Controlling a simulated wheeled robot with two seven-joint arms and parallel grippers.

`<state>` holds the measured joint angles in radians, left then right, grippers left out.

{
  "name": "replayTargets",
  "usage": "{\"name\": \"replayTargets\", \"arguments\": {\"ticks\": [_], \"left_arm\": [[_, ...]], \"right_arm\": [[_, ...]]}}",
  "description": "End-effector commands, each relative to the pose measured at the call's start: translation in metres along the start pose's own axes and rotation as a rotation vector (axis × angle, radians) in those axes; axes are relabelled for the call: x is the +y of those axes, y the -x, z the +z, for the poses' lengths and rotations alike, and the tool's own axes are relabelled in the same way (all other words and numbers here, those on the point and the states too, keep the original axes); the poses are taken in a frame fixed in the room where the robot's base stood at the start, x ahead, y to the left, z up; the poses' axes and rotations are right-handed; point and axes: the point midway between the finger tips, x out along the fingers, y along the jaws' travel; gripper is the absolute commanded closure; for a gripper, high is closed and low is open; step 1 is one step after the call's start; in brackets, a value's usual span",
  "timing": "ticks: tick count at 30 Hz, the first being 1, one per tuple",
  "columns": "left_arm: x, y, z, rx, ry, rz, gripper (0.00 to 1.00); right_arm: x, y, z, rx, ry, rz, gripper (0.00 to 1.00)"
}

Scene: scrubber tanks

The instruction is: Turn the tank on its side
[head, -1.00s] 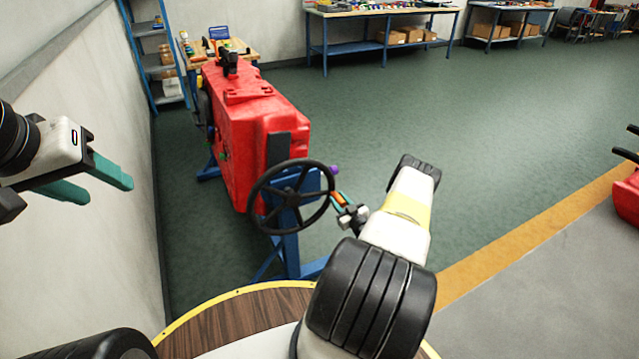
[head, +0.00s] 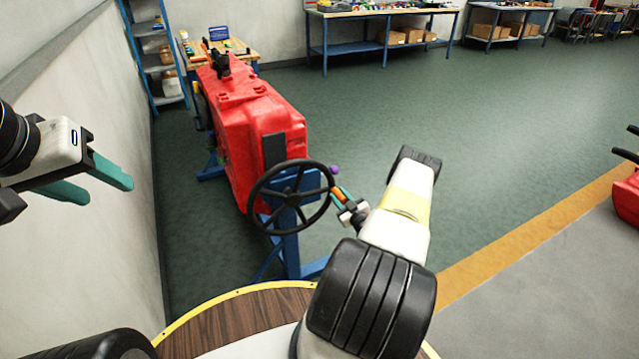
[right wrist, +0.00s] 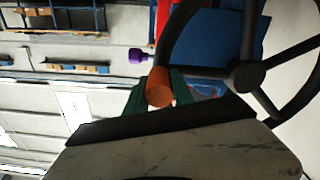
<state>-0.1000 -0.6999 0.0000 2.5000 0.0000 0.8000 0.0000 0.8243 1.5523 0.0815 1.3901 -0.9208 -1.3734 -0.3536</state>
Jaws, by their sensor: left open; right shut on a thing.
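The red tank (head: 250,118) is mounted on a blue stand (head: 289,250) in the head view. It stands nearly upright on its narrow edge, slightly tilted. A black handwheel (head: 292,197) is at the stand's near end; part of it shows in the right wrist view (right wrist: 247,75). My right gripper (head: 341,197) is shut on the orange handle (right wrist: 160,88) at the wheel's rim. A purple knob (right wrist: 140,55) shows near the handle. My left gripper (head: 92,180) is open and empty, left of the tank near the wall.
A wall (head: 90,130) runs close along the left. A blue shelf (head: 152,55) and a small wooden workbench (head: 240,50) stand behind the tank. Green floor (head: 440,120) to the tank's right is clear. Another red object (head: 628,195) is at the right edge.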

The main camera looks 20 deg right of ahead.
Motion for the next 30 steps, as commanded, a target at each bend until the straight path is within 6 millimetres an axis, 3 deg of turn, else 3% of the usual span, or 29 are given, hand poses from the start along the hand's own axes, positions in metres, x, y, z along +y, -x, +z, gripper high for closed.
{"name": "replayTargets", "arguments": {"ticks": [8,9,12,23,30], "left_arm": [[0.0,0.0,0.0,0.0,0.0,0.0,0.49],[0.0,0.0,0.0,0.0,0.0,0.0,0.49],[0.0,0.0,0.0,0.0,0.0,0.0,0.49],[0.0,0.0,0.0,0.0,0.0,0.0,0.49],[0.0,0.0,0.0,0.0,0.0,0.0,0.49]], "right_arm": [[0.001,0.001,-0.001,-0.005,0.013,0.002,1.0],[0.001,0.001,0.0,-0.005,0.013,0.002,0.67],[0.001,0.001,-0.001,-0.005,0.013,0.001,0.49],[0.001,0.004,-0.001,-0.003,0.012,0.001,0.49],[0.001,0.04,0.0,-0.005,0.012,0.002,0.49]]}}
